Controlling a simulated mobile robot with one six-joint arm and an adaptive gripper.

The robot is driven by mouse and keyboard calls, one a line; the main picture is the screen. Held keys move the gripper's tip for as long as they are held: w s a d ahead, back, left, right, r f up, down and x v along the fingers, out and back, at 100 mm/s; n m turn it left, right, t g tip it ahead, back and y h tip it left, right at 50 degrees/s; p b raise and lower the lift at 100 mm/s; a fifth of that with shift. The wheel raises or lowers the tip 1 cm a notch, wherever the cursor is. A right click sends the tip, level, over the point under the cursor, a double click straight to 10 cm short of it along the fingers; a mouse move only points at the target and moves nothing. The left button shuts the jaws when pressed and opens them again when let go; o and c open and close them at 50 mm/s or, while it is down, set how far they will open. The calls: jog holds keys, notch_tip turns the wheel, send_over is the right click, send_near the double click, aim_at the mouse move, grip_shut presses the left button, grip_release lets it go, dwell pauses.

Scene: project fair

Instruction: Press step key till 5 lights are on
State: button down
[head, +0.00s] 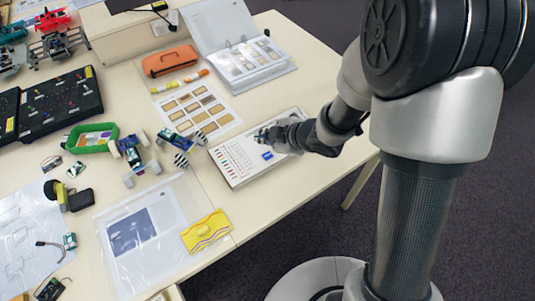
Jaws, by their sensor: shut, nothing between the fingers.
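A pale, flat panel (236,173) lies on the table near its right edge. A row of small reddish marks (225,157) runs along its left side. They are too small to tell which are lit. A blue square (267,155) shows on the panel's face; I cannot read any label on it. My gripper (262,134) is shut and empty. It reaches in from the right over the panel's far half and hides part of its face. I cannot tell whether the fingertips touch the panel.
Left of the panel are small wheeled models (133,155) and a green-rimmed tray (74,145). Behind it are a card sheet (203,121), an open binder (205,30) and an orange case (170,61). A yellow packet (206,232) lies in front. Some bare table shows right of the panel.

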aim_at(266, 157)
notch_tip(266, 157, up, 4)
jog(key=p, duration=0.4)
jog(key=shift+f+p, duration=0.15)
jog(key=shift+p, duration=0.2)
jog(key=shift+f, duration=0.2)
notch_tip(266, 157, down, 8)
jog(key=b, duration=0.8)
jog(key=shift+f, duration=0.25)
jog(key=shift+f, duration=0.1)
dwell(0.4)
jog(key=shift+f+b, duration=0.35)
jog(key=shift+b, duration=0.1)
jog(key=shift+f+b, duration=0.35)
dwell(0.4)
jog(key=shift+r, duration=0.15)
jog(key=shift+r+p, duration=0.7)
jog(key=shift+p, duration=0.05)
